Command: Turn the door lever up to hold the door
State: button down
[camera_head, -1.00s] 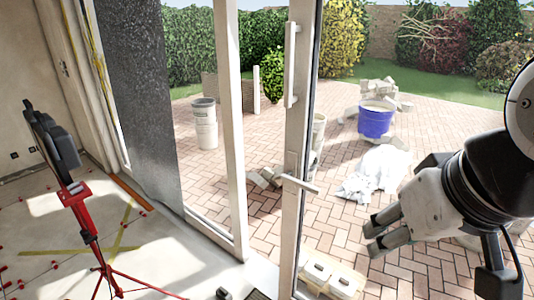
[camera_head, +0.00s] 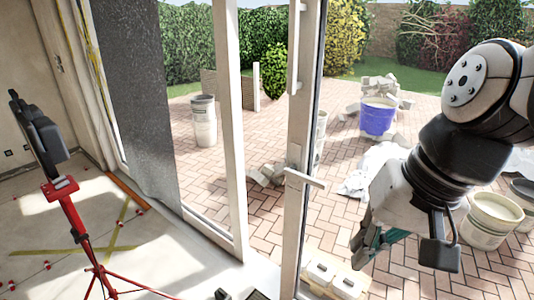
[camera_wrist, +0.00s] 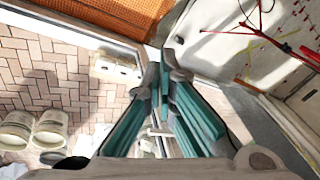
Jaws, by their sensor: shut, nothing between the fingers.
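The door lever (camera_head: 306,178) is a pale bar on the white door frame (camera_head: 298,120) in the head view. It sticks out to the right, close to level, with its free end slightly lower. My gripper (camera_head: 362,252) is right of the lever and lower in the picture, apart from it, with its fingers pointing down and left. In the wrist view the teal-padded fingers (camera_wrist: 165,62) come together at their tips and hold nothing. A pale bar shows between the finger links there; I cannot tell for sure that it is the lever.
A red tripod (camera_head: 82,235) with a dark lamp head stands at the left. A long vertical pull handle (camera_head: 296,50) is above the lever. Outside are a blue bucket (camera_head: 377,118), white buckets (camera_head: 492,220) and pale blocks (camera_head: 335,278) by the door's foot. Paving right of the door is partly clear.

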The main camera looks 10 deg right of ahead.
jog(key=w+a+f+m+g+y+b, duration=0.1)
jog(key=w+a+f+m+y+b, duration=0.2)
jog(key=w+f+m+y+b, duration=1.05)
jog(key=w+d+f+m+t+b, duration=0.5)
jog(key=w+d+f+t+b, duration=0.1)
jog(key=w, duration=0.5)
jog(key=w+d+f+m+t+b, duration=0.5)
jog(key=w+d+f+b, duration=0.4)
jog(key=w+d+f, duration=0.2)
jog(key=shift+w+d+f+t+h, duration=0.25)
jog(key=shift+d+f+t+h, duration=0.1)
jog(key=shift+f+t, duration=0.5)
jog(key=shift+a, duration=0.1)
jog(key=w+a+r+b, duration=0.2)
jog(key=w+a+r, duration=0.4)
jog(key=a, duration=0.1)
jog(key=shift+w+r+b, duration=0.3)
jog(key=shift+w, duration=0.05)
